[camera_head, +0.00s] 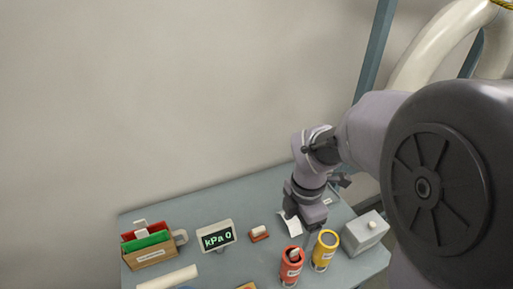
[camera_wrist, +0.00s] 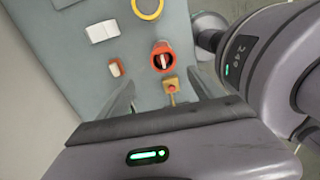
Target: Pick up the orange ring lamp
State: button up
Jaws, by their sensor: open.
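The orange-red cylinder (camera_head: 291,270) with a pale label stands upright near the table's front and appears to be the orange ring lamp. In the wrist view its top is an orange-red ring (camera_wrist: 154,50) with a small pale and red piece in the dark centre. A similar yellow cylinder (camera_head: 322,257) stands just right of it; its yellow ring (camera_wrist: 147,14) shows at the wrist view's top edge. My gripper (camera_head: 307,222) is above the table, behind the two cylinders in the head view. Its fingers (camera_wrist: 160,92) are apart, with nothing seen held between them.
The grey table (camera_head: 210,266) also holds a small red-and-white block (camera_head: 259,234), a white paper (camera_head: 291,224), a kPa display (camera_head: 216,236), a box with red and green contents (camera_head: 150,257), and a grey box (camera_head: 365,232). A small yellow-orange item (camera_wrist: 170,84) lies near the orange-red ring.

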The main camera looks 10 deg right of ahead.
aim_at(296, 256)
jog(key=f+b, duration=0.1)
jog(key=f, duration=0.3)
jog(key=f+b, duration=0.2)
jog(key=f, duration=0.2)
jog(key=s+d+f+b, duration=0.1)
jog(key=f, duration=0.2)
jog(key=shift+f, duration=0.4)
jog(key=f+b, duration=0.1)
jog(key=f, duration=0.2)
jog(key=f+b, duration=0.1)
jog(key=f, duration=0.1)
jog(key=shift+w+a+f+b, duration=0.2)
jog(key=shift+a+f+b, duration=0.1)
jog(key=shift+a+f, duration=0.05)
jog(key=shift+r, duration=0.1)
grip_shut()
